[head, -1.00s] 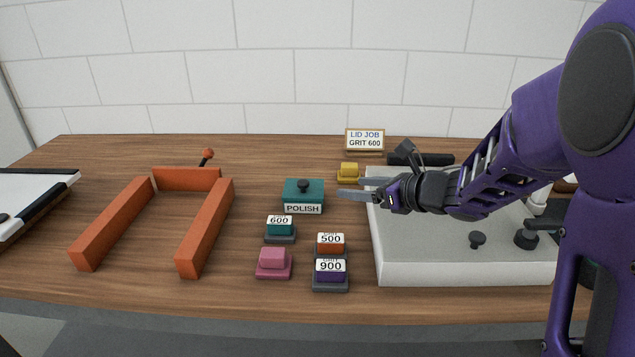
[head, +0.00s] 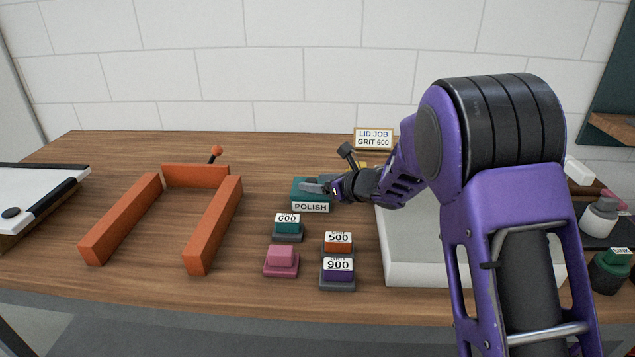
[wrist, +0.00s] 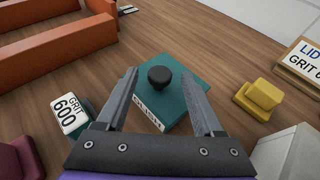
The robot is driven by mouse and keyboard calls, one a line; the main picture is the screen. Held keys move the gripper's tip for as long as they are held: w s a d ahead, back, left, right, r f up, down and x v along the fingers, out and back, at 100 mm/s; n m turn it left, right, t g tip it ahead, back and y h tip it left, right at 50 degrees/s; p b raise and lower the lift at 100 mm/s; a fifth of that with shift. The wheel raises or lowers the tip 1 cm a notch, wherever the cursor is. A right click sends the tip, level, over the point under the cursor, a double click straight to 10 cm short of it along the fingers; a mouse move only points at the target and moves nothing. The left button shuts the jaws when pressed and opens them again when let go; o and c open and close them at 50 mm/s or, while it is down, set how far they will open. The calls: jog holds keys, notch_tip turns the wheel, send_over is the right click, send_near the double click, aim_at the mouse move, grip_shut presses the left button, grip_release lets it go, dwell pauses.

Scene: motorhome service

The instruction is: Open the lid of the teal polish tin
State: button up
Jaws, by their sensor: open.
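The teal polish tin (head: 311,200) stands on the wooden table with its "POLISH" label facing the front. In the wrist view its teal lid (wrist: 183,88) is on, with a round black knob (wrist: 159,76) on top. In the wrist view my gripper (wrist: 168,88) is open, one finger on each side of the knob in the picture, and nothing is held. I cannot tell whether the fingers touch the lid.
A teal 600 block (head: 287,226), an orange 500 block (head: 338,243), a purple 900 block (head: 337,272) and a pink block (head: 281,260) sit in front. An orange frame (head: 212,225) lies left, a white box (head: 420,262) right. A yellow block (wrist: 260,97) and sign (head: 374,138) stand behind.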

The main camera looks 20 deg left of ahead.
grip_shut()
dwell(0.4)
dwell(1.1)
